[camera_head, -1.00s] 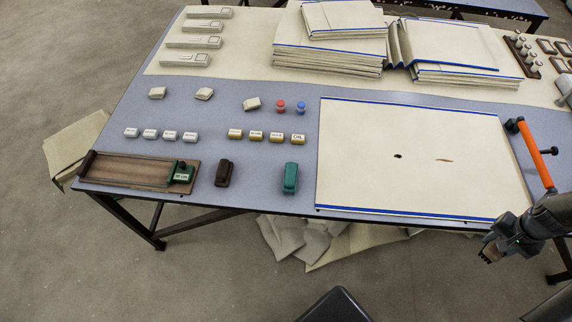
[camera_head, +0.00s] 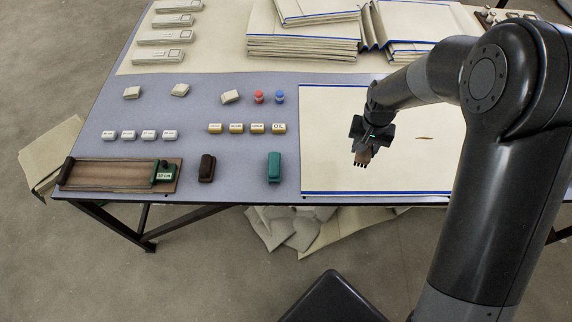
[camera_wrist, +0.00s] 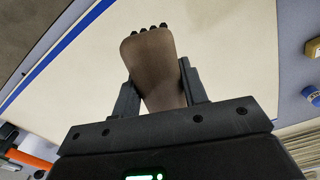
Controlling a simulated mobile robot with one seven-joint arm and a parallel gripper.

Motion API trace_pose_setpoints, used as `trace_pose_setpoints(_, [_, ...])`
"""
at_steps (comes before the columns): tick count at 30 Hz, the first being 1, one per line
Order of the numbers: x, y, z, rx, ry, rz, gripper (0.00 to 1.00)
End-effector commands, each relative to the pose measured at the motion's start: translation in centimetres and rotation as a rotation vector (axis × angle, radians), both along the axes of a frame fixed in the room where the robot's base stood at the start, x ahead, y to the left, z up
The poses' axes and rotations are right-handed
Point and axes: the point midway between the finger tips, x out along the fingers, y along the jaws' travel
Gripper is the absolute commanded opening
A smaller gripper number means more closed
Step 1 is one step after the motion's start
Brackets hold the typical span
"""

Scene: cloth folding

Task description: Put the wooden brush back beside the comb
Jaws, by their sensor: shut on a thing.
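The wooden brush (camera_head: 363,158) is a brown wooden block with dark tufts at its end. It also shows in the wrist view (camera_wrist: 150,65), tufts pointing away from me. My gripper (camera_head: 366,147) is shut on it, with the two fingers (camera_wrist: 158,85) on either side of its wooden body. I hold it above the cream canvas sheet (camera_head: 330,120), near its middle; the height is hard to tell. I cannot make out a comb for certain in either view.
On the blue table (camera_head: 240,185) lie a dark brown block (camera_head: 206,168), a green block (camera_head: 273,167), a long wooden tray (camera_head: 110,173), small labelled tins (camera_head: 247,128) and red and blue pots (camera_head: 268,97). Folded canvas stacks (camera_head: 305,45) stand behind. My arm hides the right side.

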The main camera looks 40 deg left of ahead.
Motion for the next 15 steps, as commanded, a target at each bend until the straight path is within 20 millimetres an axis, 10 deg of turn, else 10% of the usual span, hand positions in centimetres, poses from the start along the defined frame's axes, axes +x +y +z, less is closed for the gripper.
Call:
trace_pose_setpoints(6, [-6.9,7.8,1.4,0.001,-0.002,0.13,0.15])
trace_pose_setpoints(15, [-15.9,14.4,2.9,-0.001,-0.002,0.261,0.15])
